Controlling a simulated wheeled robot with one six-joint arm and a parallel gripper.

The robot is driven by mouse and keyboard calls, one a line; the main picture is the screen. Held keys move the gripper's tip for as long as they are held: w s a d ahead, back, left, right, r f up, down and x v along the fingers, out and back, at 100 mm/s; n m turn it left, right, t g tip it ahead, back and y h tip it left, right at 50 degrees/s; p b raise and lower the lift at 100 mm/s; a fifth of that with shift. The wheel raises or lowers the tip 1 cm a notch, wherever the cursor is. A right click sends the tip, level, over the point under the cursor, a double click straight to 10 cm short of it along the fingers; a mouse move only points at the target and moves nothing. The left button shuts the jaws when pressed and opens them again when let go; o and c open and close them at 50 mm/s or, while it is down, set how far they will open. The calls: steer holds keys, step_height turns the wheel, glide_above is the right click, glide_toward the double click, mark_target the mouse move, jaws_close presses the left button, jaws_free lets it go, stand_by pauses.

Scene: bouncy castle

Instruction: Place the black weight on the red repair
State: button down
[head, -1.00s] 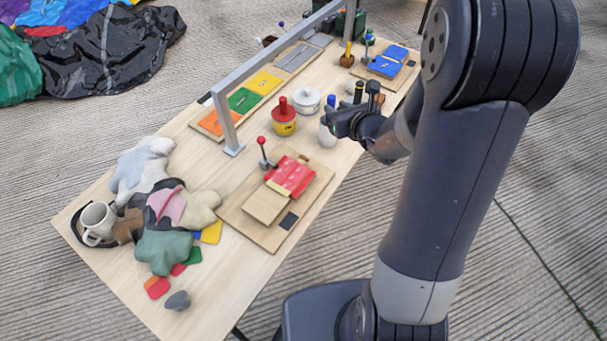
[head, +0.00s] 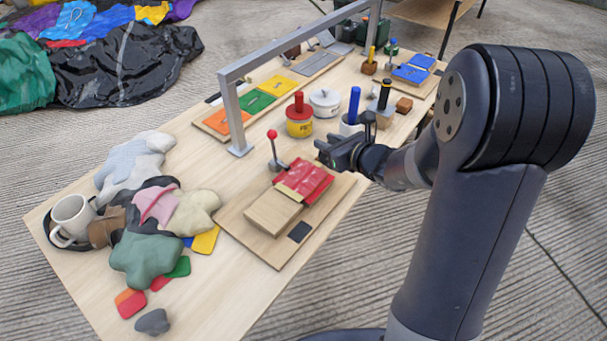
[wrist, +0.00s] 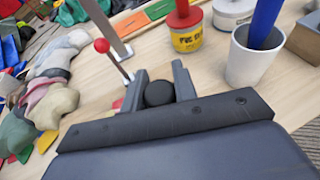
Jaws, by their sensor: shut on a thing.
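The red repair (head: 310,177) is a red sheet on a wooden board (head: 243,222), beside a pale wooden block (head: 272,213). My gripper (head: 327,153) is above and just behind the red repair in the head view. In the wrist view my gripper (wrist: 160,82) is shut on a round black thing, the black weight (wrist: 159,94). Its lower part is hidden by the gripper body. In the head view I cannot tell the weight from the dark gripper. Only a sliver of red shows left of the fingers in the wrist view.
A red-knobbed lever (head: 274,150) stands at the board's back edge, close to my gripper. A yellow tin (head: 299,122) with a red handle and a white cup (head: 350,126) with a blue stick stand behind. A grey metal frame (head: 232,110) crosses the table.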

mark_target(298, 175)
steer(key=s+a+r+n+g+y+p, duration=0.1)
steer(key=a+r+n+g+y+p, duration=0.2)
steer(key=a, duration=0.4)
steer(key=f+b, duration=0.1)
steer(key=f, duration=0.2)
steer(key=f+b, duration=0.1)
steer(key=f, duration=0.2)
steer(key=f+b, duration=0.1)
steer(key=f, duration=0.2)
steer(key=shift+s+a, duration=0.1)
steer(key=shift+a, duration=0.2)
steer(key=shift+f, duration=0.15)
steer(key=c, duration=1.1)
jaws_free()
steer(key=v, duration=1.2)
steer(key=shift+r, duration=0.25)
